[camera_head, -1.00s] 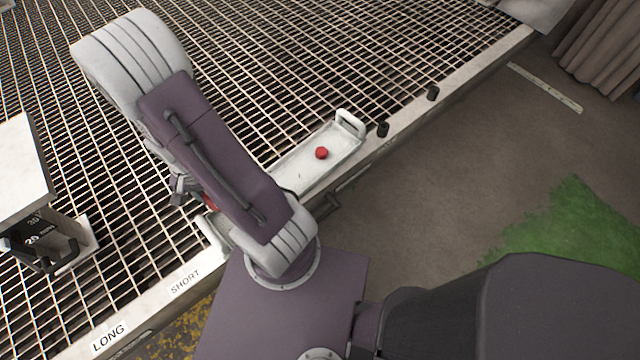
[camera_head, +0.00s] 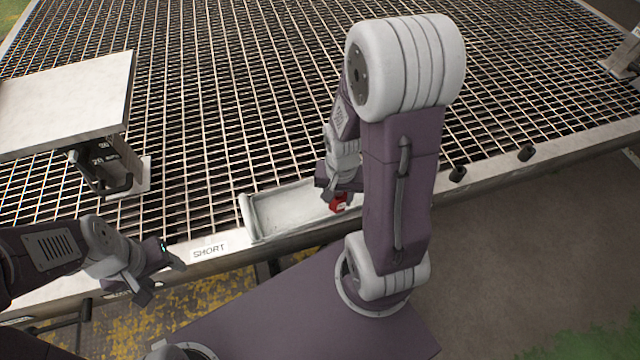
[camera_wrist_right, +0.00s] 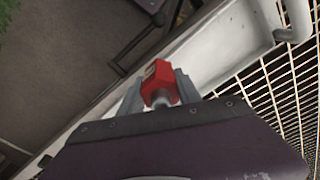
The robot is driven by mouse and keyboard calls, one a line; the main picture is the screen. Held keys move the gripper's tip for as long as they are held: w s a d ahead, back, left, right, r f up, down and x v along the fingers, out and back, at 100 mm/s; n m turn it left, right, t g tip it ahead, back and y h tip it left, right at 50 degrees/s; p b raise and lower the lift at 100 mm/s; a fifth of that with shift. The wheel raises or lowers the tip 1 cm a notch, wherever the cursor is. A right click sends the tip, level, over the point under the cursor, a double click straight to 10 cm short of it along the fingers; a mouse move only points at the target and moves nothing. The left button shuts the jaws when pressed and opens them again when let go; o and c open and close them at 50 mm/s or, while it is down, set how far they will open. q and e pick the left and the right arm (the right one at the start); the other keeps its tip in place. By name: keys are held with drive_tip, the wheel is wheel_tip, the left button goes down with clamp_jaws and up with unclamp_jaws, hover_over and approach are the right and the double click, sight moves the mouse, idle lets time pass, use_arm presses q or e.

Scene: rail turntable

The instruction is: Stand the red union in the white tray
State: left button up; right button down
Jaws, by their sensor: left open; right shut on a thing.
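My right gripper (camera_head: 338,196) is shut on a red union (camera_head: 338,203), at the right part of the white tray (camera_head: 282,212) that shows. In the right wrist view the red union (camera_wrist_right: 159,84) sits between the two grey fingers (camera_wrist_right: 157,92), with a pale round end towards the wrist. The white tray (camera_wrist_right: 222,48) lies behind it there; I cannot tell whether the union touches it. My right arm hides the tray's right end in the head view. My left gripper (camera_head: 164,279) is open and empty, left of the tray near the front rail.
The tray lies along the front edge of a grating deck (camera_head: 230,110). A white panel (camera_head: 65,100) on a black-handled stand is at the left. A "SHORT" label (camera_head: 209,251) marks the front rail (camera_head: 480,188).

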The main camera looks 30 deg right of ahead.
drive_tip(key=w+a+f+b, duration=0.1)
drive_tip(key=w+f, duration=0.1)
drive_tip(key=w, duration=0.1)
drive_tip(key=w+f+b, duration=0.1)
drive_tip(key=w+f, duration=0.1)
drive_tip(key=w, duration=0.1)
drive_tip(key=w+a+f+b, duration=0.1)
drive_tip(key=w+b, duration=0.1)
drive_tip(key=w, duration=0.1)
drive_tip(key=shift+a+f, duration=0.35)
drive_tip(key=shift+f, duration=0.05)
wheel_tip(320, 180, down, 4)
drive_tip(key=b, duration=0.3)
drive_tip(key=shift+f, duration=0.15)
drive_tip(key=shift+r, duration=0.25)
drive_tip(key=shift+f, duration=0.2)
drive_tip(key=c, duration=0.8)
unclamp_jaws()
drive_tip(key=shift+c, duration=0.2)
use_arm(q)
wheel_tip(320, 180, down, 6)
drive_tip(key=shift+r, duration=0.25)
drive_tip(key=shift+r, duration=0.1)
use_arm(e)
drive_tip(key=shift+r, duration=0.15)
